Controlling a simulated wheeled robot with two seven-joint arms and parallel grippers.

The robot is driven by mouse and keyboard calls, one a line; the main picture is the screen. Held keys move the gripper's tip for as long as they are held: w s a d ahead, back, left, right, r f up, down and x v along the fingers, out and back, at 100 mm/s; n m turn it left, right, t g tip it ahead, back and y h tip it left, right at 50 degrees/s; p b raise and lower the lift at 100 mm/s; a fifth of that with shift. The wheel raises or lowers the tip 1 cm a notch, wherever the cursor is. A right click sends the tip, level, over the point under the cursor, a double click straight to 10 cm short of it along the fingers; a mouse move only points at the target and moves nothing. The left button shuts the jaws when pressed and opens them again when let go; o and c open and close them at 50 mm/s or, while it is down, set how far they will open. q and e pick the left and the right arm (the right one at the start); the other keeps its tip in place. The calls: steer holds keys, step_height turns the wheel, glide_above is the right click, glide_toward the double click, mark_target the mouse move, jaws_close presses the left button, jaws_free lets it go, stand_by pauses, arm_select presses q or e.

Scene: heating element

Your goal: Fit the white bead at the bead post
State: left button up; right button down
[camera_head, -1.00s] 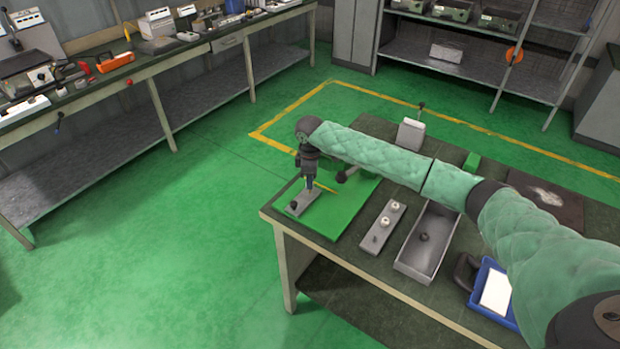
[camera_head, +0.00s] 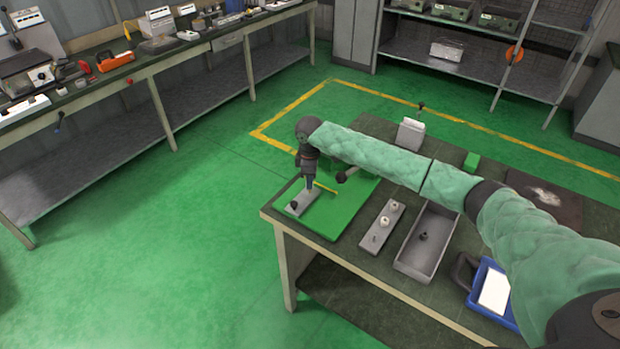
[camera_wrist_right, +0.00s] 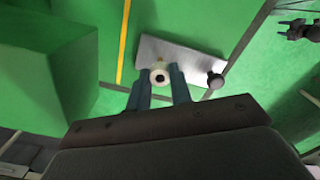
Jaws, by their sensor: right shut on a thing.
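My right gripper (camera_head: 309,189) is over the grey plate (camera_head: 300,206) on the green mat. In the right wrist view its two blue-grey fingers (camera_wrist_right: 159,85) are shut on the white bead (camera_wrist_right: 159,76), whose dark hole faces the camera. The bead shows in front of the grey plate (camera_wrist_right: 190,56), near its edge. I cannot tell whether it touches the plate. A dark round knob (camera_wrist_right: 215,80) stands on the plate beside the right finger.
A grey strip (camera_head: 378,232) with white beads lies right of the green mat (camera_head: 335,222). Beyond it are a grey tray (camera_head: 412,262) with a dark part and a blue bin (camera_head: 481,298). A thin yellow strip (camera_head: 326,188) lies by the gripper.

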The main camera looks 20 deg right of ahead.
arm_select(q)
steer(key=shift+f, duration=0.1)
arm_select(e)
steer(key=shift+f, duration=1.55)
steer(key=c, duration=1.2)
jaws_free()
arm_select(q)
steer(key=s+a+f, duration=0.1)
steer(key=s+f, duration=0.3)
steer(key=s, duration=0.2)
arm_select(e)
steer(key=shift+r, duration=0.1)
steer(key=shift+r+b, duration=0.55)
steer(key=shift+r, duration=0.1)
step_height(320, 180, up, 5)
steer(key=shift+f+b, duration=0.1)
steer(key=shift+b, duration=0.95)
arm_select(q)
steer(key=w+d+r, duration=0.1)
steer(key=w+r, duration=0.1)
steer(key=w, duration=0.5)
steer(key=shift+w+d, duration=0.15)
steer(key=shift+w, duration=0.15)
arm_select(e)
steer(key=shift+r, duration=0.7)
